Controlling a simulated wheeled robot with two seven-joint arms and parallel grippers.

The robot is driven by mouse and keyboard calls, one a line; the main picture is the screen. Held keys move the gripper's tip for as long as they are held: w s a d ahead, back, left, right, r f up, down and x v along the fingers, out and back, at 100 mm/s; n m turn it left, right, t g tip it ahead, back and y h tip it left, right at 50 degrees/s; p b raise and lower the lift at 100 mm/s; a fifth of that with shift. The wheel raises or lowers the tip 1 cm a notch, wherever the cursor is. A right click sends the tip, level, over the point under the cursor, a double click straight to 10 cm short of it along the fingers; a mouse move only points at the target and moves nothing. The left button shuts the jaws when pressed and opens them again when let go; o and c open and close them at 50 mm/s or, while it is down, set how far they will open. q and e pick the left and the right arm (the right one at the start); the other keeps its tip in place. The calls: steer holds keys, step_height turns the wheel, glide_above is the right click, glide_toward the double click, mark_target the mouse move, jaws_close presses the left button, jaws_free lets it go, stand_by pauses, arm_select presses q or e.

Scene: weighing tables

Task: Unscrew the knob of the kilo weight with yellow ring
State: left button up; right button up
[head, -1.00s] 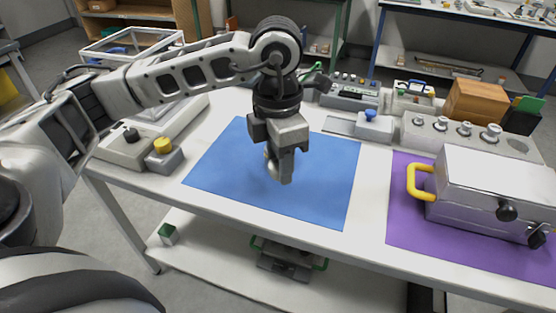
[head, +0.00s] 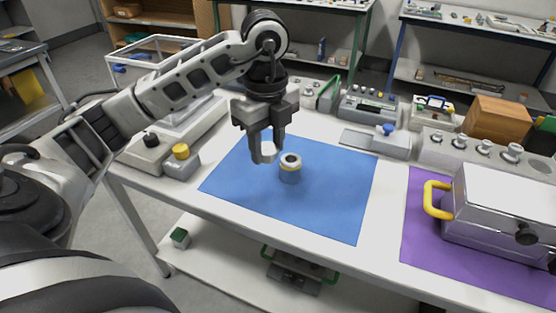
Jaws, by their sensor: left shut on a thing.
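The kilo weight with the yellow ring (head: 290,174) stands upright on the blue mat (head: 335,205). Its top shows a pale rim around a dark opening, with no knob on it. My left gripper (head: 266,153) is above the mat, just left of the weight and apart from it in the picture. It is shut on a small pale metal piece, which looks like the knob (head: 268,152); the fingers hide part of it. My right gripper is not in view.
A metal case with a yellow handle (head: 438,200) stands on the purple mat (head: 420,250) at the right. A block with several knobbed weights (head: 460,152) and a wooden box (head: 497,118) are behind it. A yellow-knobbed device (head: 181,158) stands left of the blue mat, whose front is clear.

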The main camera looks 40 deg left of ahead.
arm_select(q)
steer(key=w+a+f, duration=0.2)
steer(key=w+a, duration=0.1)
steer(key=w, duration=0.1)
glide_above(271, 166)
step_height(271, 166, down, 6)
steer(key=shift+r+p, duration=0.1)
steer(key=shift+p, duration=0.25)
steer(key=shift+a+f, duration=0.1)
steer(key=shift+f, duration=1.65)
steer(key=shift+f, duration=0.1)
steer(key=o, duration=1.1)
step_height(271, 166, up, 12)
steer(key=shift+r, duration=0.15)
